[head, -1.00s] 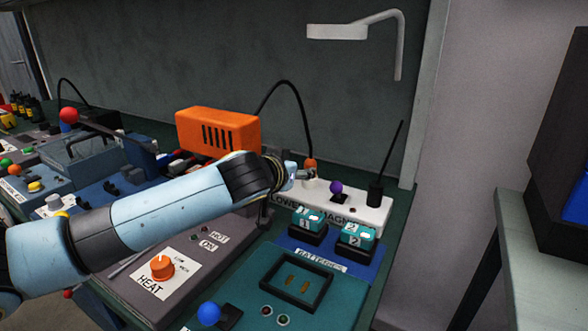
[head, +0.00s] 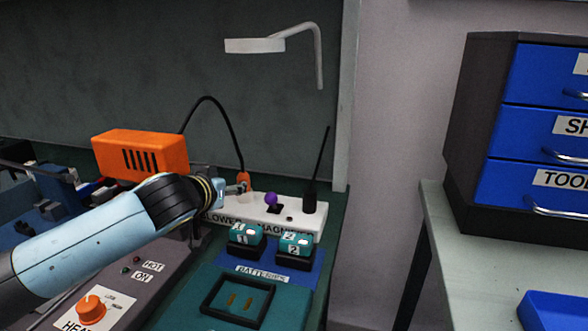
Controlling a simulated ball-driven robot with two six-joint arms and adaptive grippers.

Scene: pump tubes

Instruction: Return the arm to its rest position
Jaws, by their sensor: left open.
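My left arm comes in from the left, over the heat panel. My left gripper (head: 241,186) is at its far end, small in the view, beside the left end of the white panel (head: 312,222) and near the orange plug on the black cable. It is open, and I see nothing held in it. Whether it touches the plug or panel I cannot tell. My right gripper is not in view.
Two teal batteries (head: 295,242) stand on a blue base, with an empty black frame (head: 207,297) in front. A purple-knobbed lever (head: 271,199) rises from the white panel. An orange box (head: 140,155) is behind my arm. A blue drawer cabinet (head: 540,140) stands at right.

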